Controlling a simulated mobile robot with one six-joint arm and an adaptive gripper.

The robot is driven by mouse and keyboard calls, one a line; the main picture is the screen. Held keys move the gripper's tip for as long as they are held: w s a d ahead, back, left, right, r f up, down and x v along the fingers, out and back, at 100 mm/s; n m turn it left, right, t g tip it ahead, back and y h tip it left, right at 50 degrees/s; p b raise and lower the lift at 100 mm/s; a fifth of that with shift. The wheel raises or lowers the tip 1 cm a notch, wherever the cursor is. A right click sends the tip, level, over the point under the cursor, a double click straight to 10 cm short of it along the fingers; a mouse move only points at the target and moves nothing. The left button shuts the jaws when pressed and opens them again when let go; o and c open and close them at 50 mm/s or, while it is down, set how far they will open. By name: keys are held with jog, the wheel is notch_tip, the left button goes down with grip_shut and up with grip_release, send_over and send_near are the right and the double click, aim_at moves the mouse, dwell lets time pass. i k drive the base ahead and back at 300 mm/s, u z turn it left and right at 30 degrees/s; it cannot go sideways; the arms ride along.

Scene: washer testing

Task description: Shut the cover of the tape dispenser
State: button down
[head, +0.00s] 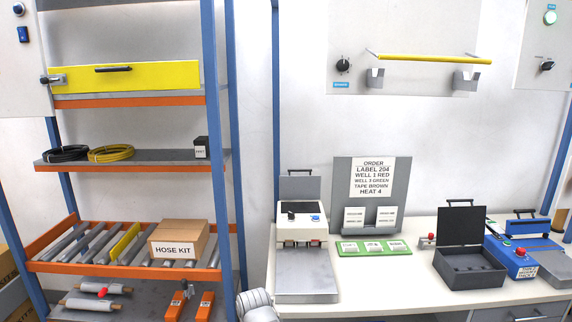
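No unit carries a readable tape dispenser name, so I cannot tell for sure which one it is. A dark grey box (470,270) stands on the white bench with its handled lid (461,227) raised upright. To its right is a blue unit (513,256) with a red button and a label too small to read fully. Behind that unit, a blue-edged panel with a black handle (525,213) shows. A white machine (302,222) stands at the bench's left, with a grey handled panel (299,187) upright behind it. My gripper is out of view.
A pale ribbed part, probably mine, shows at the bottom beside the bench. A green tray (374,247) and an order board (371,190) stand mid-bench. A shelf rack (137,162) with a hose kit box (178,240) is at left. The bench (400,290) front is clear between machine and box.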

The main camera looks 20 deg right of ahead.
aim_at(291, 187)
jog(key=z, duration=0.2)
jog(key=i, duration=0.85)
jog(key=z, duration=0.6)
